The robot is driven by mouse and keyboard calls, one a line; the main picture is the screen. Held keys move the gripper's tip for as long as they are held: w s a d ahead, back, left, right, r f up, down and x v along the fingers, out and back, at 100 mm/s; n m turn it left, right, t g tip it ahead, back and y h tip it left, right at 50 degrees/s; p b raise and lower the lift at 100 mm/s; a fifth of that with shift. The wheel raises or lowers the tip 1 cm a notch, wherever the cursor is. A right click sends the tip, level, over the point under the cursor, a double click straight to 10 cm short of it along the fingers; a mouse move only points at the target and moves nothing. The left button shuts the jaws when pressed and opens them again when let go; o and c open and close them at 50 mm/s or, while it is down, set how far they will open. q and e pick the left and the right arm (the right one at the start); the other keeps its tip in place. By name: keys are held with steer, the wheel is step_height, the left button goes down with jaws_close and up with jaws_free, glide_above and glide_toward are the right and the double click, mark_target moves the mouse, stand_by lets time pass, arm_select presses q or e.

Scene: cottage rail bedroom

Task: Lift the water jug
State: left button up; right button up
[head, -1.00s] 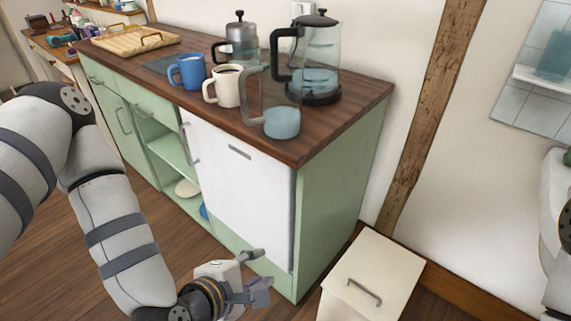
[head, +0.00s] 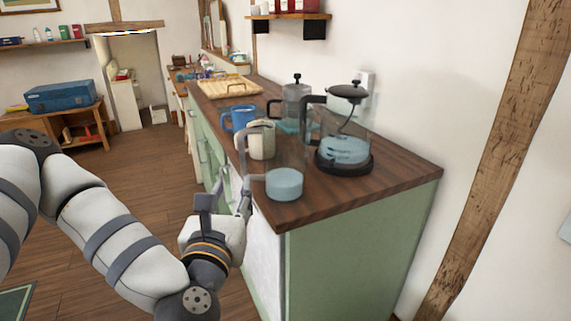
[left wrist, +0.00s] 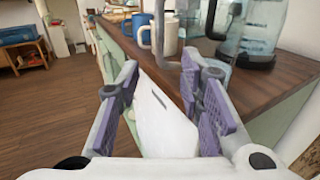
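The water jug (head: 285,184) is clear, with pale blue water low in it and a grey handle on its left side. It stands upright on the wooden counter (head: 368,193), near the front corner. My left gripper (head: 225,198) is beside the counter's front edge, near counter height, left of the jug and apart from it. In the left wrist view its two purple-padded fingers (left wrist: 168,85) are spread with nothing between them. The jug's grey handle (left wrist: 189,75) shows beyond them, close to the right finger, which hides part of the jug. My right gripper is out of view.
A cream mug (head: 262,143) and a blue mug (head: 238,118) stand behind the jug. A glass kettle (head: 345,150) is to its right, a French press (head: 296,105) farther back. A wooden tray (head: 229,88) lies at the far end. Open floor lies left of the counter.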

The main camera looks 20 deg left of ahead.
mark_target(242, 162)
arm_select(q)
steer(key=b+x, duration=0.1)
steer(key=x, duration=1.1)
steer(key=shift+r, duration=0.2)
jaws_close()
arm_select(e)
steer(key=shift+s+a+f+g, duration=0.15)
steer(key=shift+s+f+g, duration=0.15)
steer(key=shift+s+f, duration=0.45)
arm_select(q)
steer(key=shift+r, duration=0.1)
